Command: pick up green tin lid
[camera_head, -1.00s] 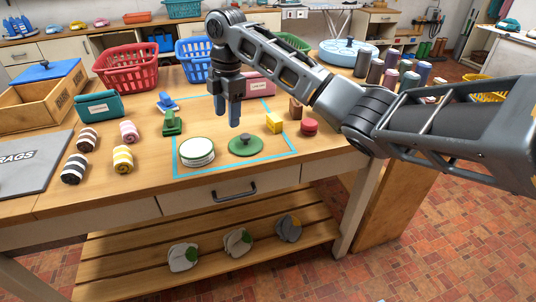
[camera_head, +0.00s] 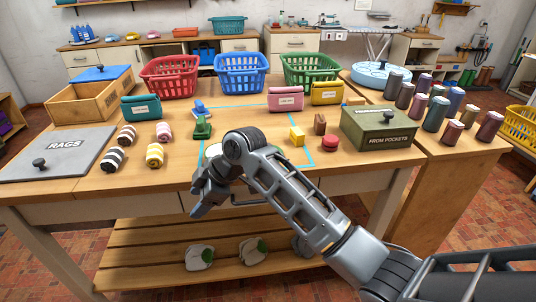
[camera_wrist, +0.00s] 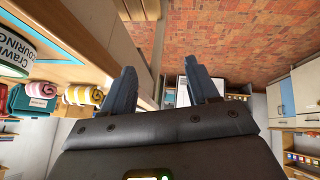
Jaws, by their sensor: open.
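My gripper (camera_head: 203,205) is low in front of the table's front edge, pointing down and left. In the wrist view its two fingers (camera_wrist: 160,78) are spread with nothing between them.
Coloured baskets (camera_head: 241,75) stand behind. A slatted shelf (camera_head: 140,262) is below. Brick floor (camera_wrist: 230,30) lies beyond my fingers.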

